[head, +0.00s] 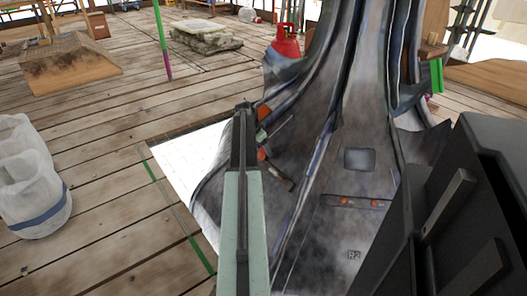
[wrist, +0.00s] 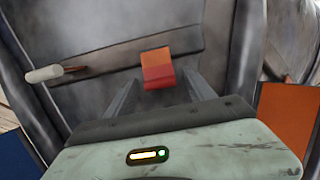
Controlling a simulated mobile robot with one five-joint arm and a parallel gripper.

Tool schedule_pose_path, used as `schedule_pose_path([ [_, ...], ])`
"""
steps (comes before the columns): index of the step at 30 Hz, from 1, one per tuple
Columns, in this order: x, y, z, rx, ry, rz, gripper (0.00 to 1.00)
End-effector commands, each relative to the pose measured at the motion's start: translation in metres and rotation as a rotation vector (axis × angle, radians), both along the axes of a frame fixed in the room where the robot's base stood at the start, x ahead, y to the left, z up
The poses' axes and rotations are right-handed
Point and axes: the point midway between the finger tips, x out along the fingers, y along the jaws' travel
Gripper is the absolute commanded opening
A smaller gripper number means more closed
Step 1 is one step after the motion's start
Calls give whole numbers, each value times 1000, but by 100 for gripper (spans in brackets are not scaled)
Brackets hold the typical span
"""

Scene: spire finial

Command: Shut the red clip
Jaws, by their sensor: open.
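The red clip (wrist: 158,70) is a small tab, orange at its top and red lower down. It stands out from a dark strip on the grey panel in the wrist view. My gripper (wrist: 162,84) is open, with one finger on each side of the clip's lower part. I see no clear contact between the fingers and the clip. In the head view, my arm reaches to the left side of the grey spire (head: 335,150). Small orange-red parts show there, but I cannot tell which is the clip.
A white-capped pin (wrist: 43,74) sticks out left of the clip. An orange panel (wrist: 290,115) and a blue panel (wrist: 18,153) lie at the sides. White bags (head: 35,185) stand on the plank floor, and a red gas bottle (head: 286,42) stands behind the spire.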

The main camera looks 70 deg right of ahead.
Motion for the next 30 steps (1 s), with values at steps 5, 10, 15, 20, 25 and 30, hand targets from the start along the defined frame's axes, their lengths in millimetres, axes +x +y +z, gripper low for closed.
schedule_pose_path([
  [5, 0, 0, 1, 0, 0, 0, 18],
  [10, -2, -3, 1, 15, -10, -3, 0],
  [15, -8, -14, -3, 148, -95, -7, 0],
  [20, -10, -14, -6, 215, -138, -3, 0],
  [25, -10, -13, -7, 214, -138, -2, 0],
  [30, -10, -13, -7, 214, -138, -2, 63],
])
